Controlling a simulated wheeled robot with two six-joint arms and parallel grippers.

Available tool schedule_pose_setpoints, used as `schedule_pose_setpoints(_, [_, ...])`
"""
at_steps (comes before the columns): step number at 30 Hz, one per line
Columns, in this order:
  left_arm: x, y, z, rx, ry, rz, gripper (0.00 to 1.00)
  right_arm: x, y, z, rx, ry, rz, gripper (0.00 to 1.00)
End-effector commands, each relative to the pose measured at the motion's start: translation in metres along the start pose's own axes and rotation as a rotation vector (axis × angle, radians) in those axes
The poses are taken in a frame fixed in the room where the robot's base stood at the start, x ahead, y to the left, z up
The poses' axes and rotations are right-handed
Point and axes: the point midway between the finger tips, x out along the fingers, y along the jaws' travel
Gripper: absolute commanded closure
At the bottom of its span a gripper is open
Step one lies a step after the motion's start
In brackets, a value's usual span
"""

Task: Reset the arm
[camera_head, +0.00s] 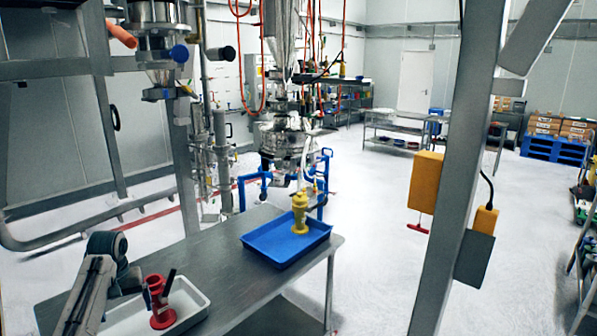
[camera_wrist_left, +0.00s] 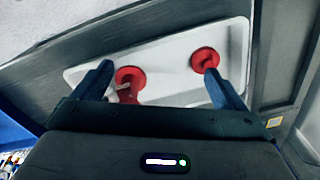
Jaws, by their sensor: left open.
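My left gripper (camera_head: 158,290) reaches in from the lower left over a white tray (camera_head: 196,300). Its jaws are apart, and a red flanged part (camera_head: 162,317) shows beside the fingers in the head view. In the left wrist view my open left gripper (camera_wrist_left: 158,75) has one finger near a red round piece (camera_wrist_left: 130,77) and the other near a second red round piece (camera_wrist_left: 205,59). Bare white tray (camera_wrist_left: 165,72) shows between the fingers, with nothing held there. My right gripper is in neither view.
The tray stands on a grey metal table (camera_head: 205,258). A blue tray (camera_head: 287,250) with a yellow fitting (camera_head: 300,213) upright in it sits at the table's far end. A steel post (camera_head: 450,180) rises right of the table. Steel processing equipment (camera_head: 286,137) stands behind; white floor lies right.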

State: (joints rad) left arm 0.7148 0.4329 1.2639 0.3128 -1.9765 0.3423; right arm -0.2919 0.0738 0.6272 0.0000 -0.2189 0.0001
Motion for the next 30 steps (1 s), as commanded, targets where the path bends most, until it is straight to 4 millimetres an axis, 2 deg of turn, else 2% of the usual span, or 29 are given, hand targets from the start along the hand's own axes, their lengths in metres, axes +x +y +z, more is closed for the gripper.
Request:
schedule_pose_setpoints(8, [0.05, 0.013, 0.046, 0.101, 0.039, -0.028, 0.08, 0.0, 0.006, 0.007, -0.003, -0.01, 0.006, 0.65])
schedule_pose_setpoints(11, [0.073, 0.018, 0.074, 0.154, 0.059, -0.038, 0.08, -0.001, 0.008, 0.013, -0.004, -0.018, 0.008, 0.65])
schedule_pose_setpoints(15, [0.109, 0.026, 0.132, 0.251, 0.095, -0.044, 0.08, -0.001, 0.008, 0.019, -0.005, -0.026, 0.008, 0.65])
schedule_pose_setpoints(17, [0.121, 0.028, 0.159, 0.292, 0.114, -0.042, 0.08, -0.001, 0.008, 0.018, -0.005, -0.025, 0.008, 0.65])
schedule_pose_setpoints(21, [0.141, 0.028, 0.225, 0.378, 0.153, -0.032, 0.08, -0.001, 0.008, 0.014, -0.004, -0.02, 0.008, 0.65])
schedule_pose_setpoints(27, [0.144, 0.021, 0.318, 0.476, 0.208, -0.006, 0.08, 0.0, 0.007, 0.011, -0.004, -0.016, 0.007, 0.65])
schedule_pose_setpoints(30, [0.138, 0.016, 0.351, 0.506, 0.232, 0.005, 0.08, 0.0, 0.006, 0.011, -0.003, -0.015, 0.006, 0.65])
